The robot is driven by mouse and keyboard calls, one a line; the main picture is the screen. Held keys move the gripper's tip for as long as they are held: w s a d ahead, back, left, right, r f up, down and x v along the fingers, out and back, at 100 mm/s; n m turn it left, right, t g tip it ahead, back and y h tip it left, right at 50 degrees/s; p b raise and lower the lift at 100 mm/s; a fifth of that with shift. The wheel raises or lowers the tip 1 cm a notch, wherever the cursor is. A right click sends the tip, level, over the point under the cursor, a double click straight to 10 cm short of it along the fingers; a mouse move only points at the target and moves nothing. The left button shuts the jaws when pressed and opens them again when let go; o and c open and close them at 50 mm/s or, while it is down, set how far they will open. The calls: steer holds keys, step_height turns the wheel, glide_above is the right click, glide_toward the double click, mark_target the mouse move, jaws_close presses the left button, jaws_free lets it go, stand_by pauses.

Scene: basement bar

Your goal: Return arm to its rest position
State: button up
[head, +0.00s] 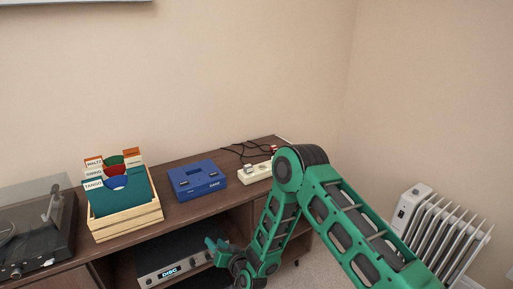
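My green arm reaches in from the lower right of the head view and bends down at its elbow. My gripper (217,245) is at the lower middle, in front of the sideboard (180,213) and below the level of its top. Its green fingertips point left toward the open shelf. The gripper is small and partly hidden by the wrist, so I cannot tell how far its fingers are apart. I see nothing held in it.
On the sideboard are a turntable (38,238), a wooden crate (128,224) of record sleeves, a blue box (198,180) and a white power strip (255,172) with black cables. A silver disc player (175,270) sits on the shelf. An oil radiator (440,230) stands at the right.

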steer(key=w+d+r+n+g+h, duration=0.1)
steer(key=w+d+r+h, duration=0.15)
steer(key=d+r, duration=0.6)
steer(key=w+d+r+g+h, duration=0.15)
steer(key=w+d+r, duration=0.3)
steer(key=d, duration=0.75)
steer(key=s+d+r+m+g+h, duration=0.15)
steer(key=s+d+r, duration=0.25)
steer(key=d, duration=0.5)
steer(key=s+d+r+g+h, duration=0.1)
steer(key=s+d+r+h, duration=0.1)
steer(key=s+d+r, duration=0.45)
steer(key=s+d+r+m+g+h, duration=0.1)
steer(key=s+d+r+h, duration=0.15)
steer(key=d, duration=0.75)
steer(key=s+d+r+m+g, duration=0.2)
steer(key=s+d+r, duration=0.2)
steer(key=s+d, duration=0.5)
steer(key=s+d+r+m+g, duration=0.1)
steer(key=s+r+g, duration=0.1)
steer(key=s, duration=1.1)
steer(key=s+r+m+g+y, duration=0.1)
steer(key=s+r+m, duration=0.1)
steer(key=s, duration=1)
steer(key=shift+s+d+g, duration=0.35)
steer(key=shift+s+g, duration=0.05)
steer(key=shift+r, duration=0.1)
